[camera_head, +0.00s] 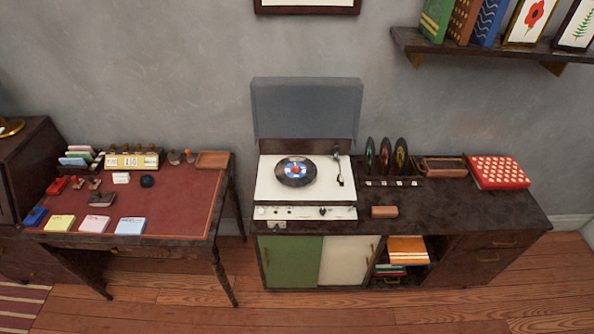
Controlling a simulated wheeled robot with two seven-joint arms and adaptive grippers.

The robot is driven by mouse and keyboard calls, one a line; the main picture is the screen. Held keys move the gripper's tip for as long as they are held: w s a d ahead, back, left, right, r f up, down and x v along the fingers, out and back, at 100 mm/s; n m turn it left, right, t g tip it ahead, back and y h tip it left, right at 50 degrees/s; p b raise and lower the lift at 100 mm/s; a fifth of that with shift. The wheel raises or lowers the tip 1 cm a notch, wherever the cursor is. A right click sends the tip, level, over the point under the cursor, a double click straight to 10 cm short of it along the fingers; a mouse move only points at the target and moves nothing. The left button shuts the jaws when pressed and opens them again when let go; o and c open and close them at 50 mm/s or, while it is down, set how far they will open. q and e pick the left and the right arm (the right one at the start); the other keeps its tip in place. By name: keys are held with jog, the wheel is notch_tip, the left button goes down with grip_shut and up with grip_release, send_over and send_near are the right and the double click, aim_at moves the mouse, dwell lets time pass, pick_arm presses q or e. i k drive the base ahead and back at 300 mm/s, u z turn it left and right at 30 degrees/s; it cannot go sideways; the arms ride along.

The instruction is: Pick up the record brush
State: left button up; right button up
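A small reddish-brown block that looks like the record brush (384,212) lies on the dark sideboard (455,215), near its front edge. It is just right of the turntable's front corner, and nothing is touching it from above. The record player (262,190) stands to its left with its grey lid raised and a black record (285,177) on the platter. Neither of my grippers is in view.
Several records stand upright in a rack (400,183) behind the brush. A wooden tray (443,168) and a red patterned box (498,172) sit at the back right. The sideboard top right of the brush is clear. A desk (180,205) with stationery stands left.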

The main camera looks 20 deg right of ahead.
aim_at(377, 212)
jog(key=z, duration=1.3)
